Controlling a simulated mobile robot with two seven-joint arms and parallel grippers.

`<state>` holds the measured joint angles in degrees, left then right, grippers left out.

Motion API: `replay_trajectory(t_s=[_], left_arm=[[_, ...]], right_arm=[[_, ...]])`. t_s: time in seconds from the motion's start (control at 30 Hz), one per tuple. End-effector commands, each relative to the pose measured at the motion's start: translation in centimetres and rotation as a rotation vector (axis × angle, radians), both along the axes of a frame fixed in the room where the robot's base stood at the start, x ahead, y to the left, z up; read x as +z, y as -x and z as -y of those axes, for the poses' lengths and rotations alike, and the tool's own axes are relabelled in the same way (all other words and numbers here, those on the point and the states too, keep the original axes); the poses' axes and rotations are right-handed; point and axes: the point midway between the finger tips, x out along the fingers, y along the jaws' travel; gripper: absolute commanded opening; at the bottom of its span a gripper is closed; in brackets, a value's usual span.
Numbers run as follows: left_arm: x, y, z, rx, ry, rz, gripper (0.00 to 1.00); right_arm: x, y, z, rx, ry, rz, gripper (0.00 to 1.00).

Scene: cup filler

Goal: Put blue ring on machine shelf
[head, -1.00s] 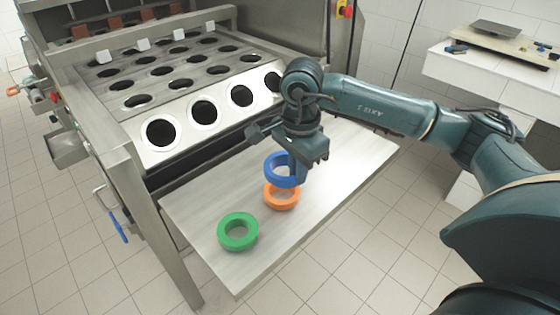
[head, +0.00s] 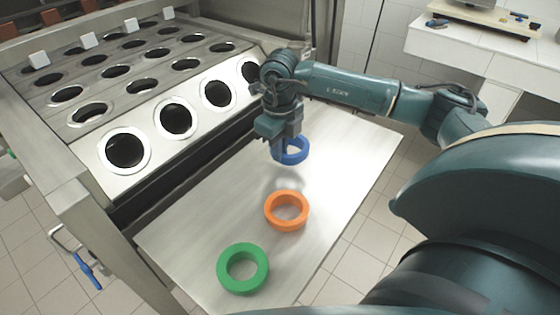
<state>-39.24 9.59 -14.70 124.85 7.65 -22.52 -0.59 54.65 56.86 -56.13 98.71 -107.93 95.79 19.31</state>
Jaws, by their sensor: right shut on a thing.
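The blue ring (head: 294,152) is held by my right gripper (head: 281,152), whose fingers close on its left side. The ring is over the far half of the metal shelf (head: 200,235) in front of the machine; I cannot tell whether it touches the surface. A faint bright reflection shows just below it. An orange ring (head: 286,222) lies flat on the shelf nearer to me. A green ring (head: 255,287) lies flat at the near end. My left gripper is not in view.
The machine's plate with several round holes (head: 125,150) rises along the shelf's left side. A white side table (head: 480,55) stands at the back right. The shelf is bare left of the rings and right of the blue one.

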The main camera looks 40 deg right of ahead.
Motion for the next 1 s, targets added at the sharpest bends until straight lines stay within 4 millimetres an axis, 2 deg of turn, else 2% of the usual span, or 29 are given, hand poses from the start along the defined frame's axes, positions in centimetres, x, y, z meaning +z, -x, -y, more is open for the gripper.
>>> replay_trajectory(t_s=[0.17,0.33,0.73,0.77,1.0], left_arm=[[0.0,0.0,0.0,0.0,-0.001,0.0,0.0],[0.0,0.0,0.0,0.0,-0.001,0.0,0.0],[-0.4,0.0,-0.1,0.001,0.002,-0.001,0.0],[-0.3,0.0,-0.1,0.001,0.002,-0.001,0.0],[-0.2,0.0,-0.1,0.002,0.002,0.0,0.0]], right_arm=[[-1.5,0.1,0.0,0.002,0.0,-0.002,0.0],[-3.9,0.0,0.0,0.001,-0.001,-0.001,0.0],[-4.6,0.0,0.0,0.002,0.0,0.001,0.0],[-4.4,0.0,0.0,0.002,0.0,0.001,0.11],[-4.4,0.0,0.0,0.002,0.0,0.001,0.3]])
